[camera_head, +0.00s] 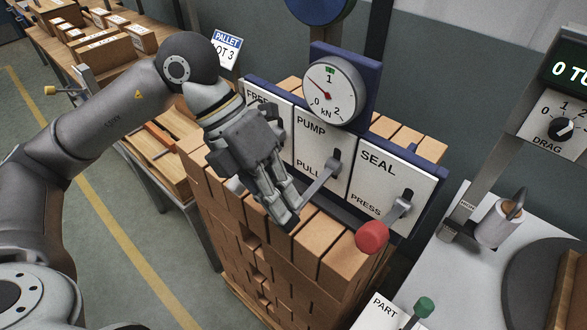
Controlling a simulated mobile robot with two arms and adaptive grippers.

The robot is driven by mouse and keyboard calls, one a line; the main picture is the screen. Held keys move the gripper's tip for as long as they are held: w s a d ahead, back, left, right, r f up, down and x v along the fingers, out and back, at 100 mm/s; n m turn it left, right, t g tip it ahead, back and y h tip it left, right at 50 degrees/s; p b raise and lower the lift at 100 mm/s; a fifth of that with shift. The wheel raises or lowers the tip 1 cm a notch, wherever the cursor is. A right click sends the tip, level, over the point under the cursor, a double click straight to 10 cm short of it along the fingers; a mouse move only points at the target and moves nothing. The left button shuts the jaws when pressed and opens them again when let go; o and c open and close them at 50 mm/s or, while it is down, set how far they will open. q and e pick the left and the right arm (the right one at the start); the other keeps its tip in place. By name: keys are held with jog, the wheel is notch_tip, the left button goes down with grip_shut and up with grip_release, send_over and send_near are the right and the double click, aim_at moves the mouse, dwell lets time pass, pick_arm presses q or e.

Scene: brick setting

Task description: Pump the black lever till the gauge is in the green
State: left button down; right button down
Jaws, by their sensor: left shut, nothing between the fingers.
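The gauge (345,99) is a round white dial in kN. Its red needle points up and left, between 0 and 1, short of the small green mark at the top near 1. The PUMP panel (309,142) is below it. A grey lever arm (319,184) slants down and left from its slot to my left gripper (287,216). The lever's black end is not clearly told apart from the dark fingertips. My left gripper is shut with nothing between its fingers, its tips beside the lever's lower end. I cannot tell whether they touch. My right gripper is not in view.
The SEAL panel (377,180) to the right has a lever with a red knob (371,237). A green knob (423,306) is at the lower right. Stacked bricks (303,252) stand below the panels. A grey bench (465,270) with a DRAG dial (561,123) is at right.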

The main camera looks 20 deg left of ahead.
pick_arm(q)
jog(key=shift+s+f+b, duration=0.25)
jog(key=shift+f+b, duration=0.1)
jog(key=shift+f, duration=0.15)
jog(key=shift+r, duration=0.15)
dwell(0.7)
jog(key=shift+w+r+p, duration=0.25)
jog(key=shift+r+p, duration=0.5)
jog(key=w+d+r+p, duration=0.1)
jog(key=w+r+p, duration=0.3)
jog(key=r+p, duration=0.3)
jog(key=shift+w+d+r, duration=0.15)
jog(key=shift+d+r, duration=0.15)
jog(key=shift+r, duration=0.4)
jog(key=r+p, duration=0.1)
jog(key=w+r+p, duration=0.1)
jog(key=r, duration=0.1)
jog(key=w+r+p, duration=0.1)
jog(key=shift+d+r, duration=0.25)
jog(key=shift+d, duration=0.1)
